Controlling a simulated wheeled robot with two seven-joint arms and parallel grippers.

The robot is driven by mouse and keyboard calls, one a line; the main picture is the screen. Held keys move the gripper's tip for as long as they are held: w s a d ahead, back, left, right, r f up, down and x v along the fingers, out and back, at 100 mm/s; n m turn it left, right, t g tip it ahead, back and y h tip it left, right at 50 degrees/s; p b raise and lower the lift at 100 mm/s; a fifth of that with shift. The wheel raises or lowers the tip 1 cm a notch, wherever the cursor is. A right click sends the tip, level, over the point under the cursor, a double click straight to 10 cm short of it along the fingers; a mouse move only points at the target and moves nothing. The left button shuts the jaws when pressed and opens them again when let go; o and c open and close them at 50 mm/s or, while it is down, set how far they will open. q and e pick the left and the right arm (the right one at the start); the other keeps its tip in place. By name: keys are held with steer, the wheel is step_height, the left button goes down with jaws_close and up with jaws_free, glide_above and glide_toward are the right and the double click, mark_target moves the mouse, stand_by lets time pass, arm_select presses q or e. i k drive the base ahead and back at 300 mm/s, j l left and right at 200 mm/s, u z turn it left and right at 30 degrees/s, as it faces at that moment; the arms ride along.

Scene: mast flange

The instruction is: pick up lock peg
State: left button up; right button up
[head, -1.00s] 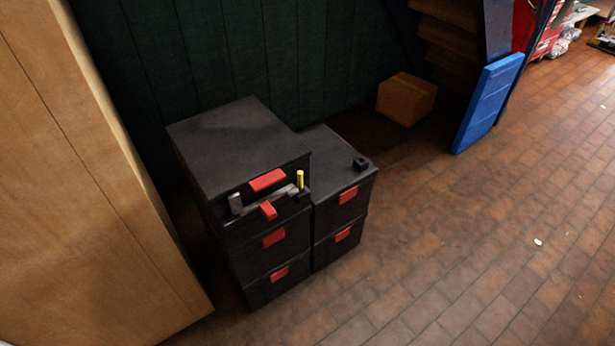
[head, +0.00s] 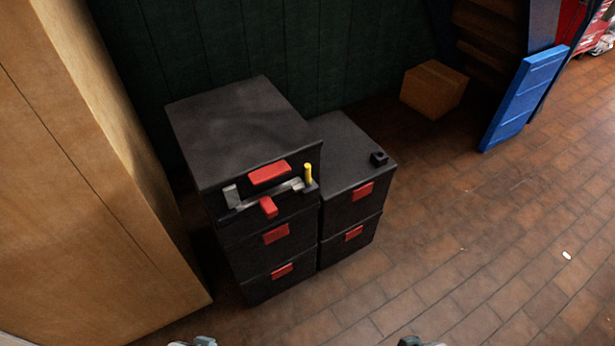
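The lock peg looks to be the thin yellow upright peg (head: 308,173). It stands at the right end of a narrow open tray-like front (head: 240,212) on the taller black drawer stack, its lower end hidden in a small dark holder. A grey metal bar (head: 275,194) lies along this tray, with a grey block (head: 231,195) at its left end. Small grey parts, seemingly the tips of my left gripper (head: 195,341) and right gripper (head: 421,341), just enter at the bottom edge, well apart from the peg. Their fingers are too cut off to read.
The taller black stack (head: 240,125) with red handles stands beside a lower one (head: 350,150), which bears a small black block (head: 378,158). A wooden cabinet (head: 90,200) rises at left. A cardboard box (head: 434,88) and blue panel (head: 522,98) stand behind.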

mark_target(306, 167)
steer(key=l+u, duration=0.25)
steer(key=l, duration=0.6)
steer(key=k+l+u, duration=0.2)
steer(key=l, duration=0.65)
steer(key=i, duration=0.05)
